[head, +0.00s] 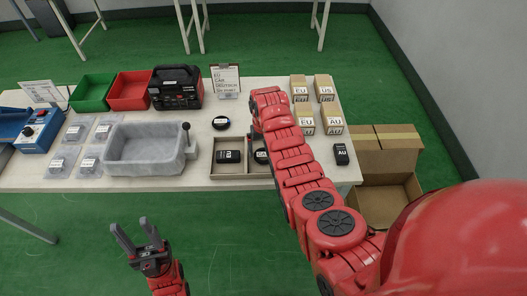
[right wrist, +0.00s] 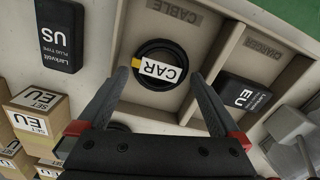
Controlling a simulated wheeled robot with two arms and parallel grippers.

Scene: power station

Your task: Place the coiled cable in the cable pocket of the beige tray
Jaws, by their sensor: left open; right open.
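The beige tray (head: 229,169) stands at the table's front edge; its pockets, marked CABLE and CHARGER, show in the right wrist view (right wrist: 224,55). The coiled cable (right wrist: 158,57), a black ring with a white CAR label and yellow end, lies in the CABLE pocket. In the head view my right arm partly covers it. A black EU charger (right wrist: 241,93) lies in the CHARGER pocket. My right gripper (right wrist: 158,80) is open over the tray, its fingertips on either side of the coil's near part; I cannot tell whether they touch it. My left gripper (head: 137,248) is open and empty before the table.
Another black coil (head: 221,123) lies behind the tray. A grey bin (head: 147,150) stands left of it. Small boxes (head: 299,89) and a black charger (head: 341,154) are at the right. Red (head: 130,92) and green (head: 92,94) bins and a red-black machine (head: 175,88) stand behind.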

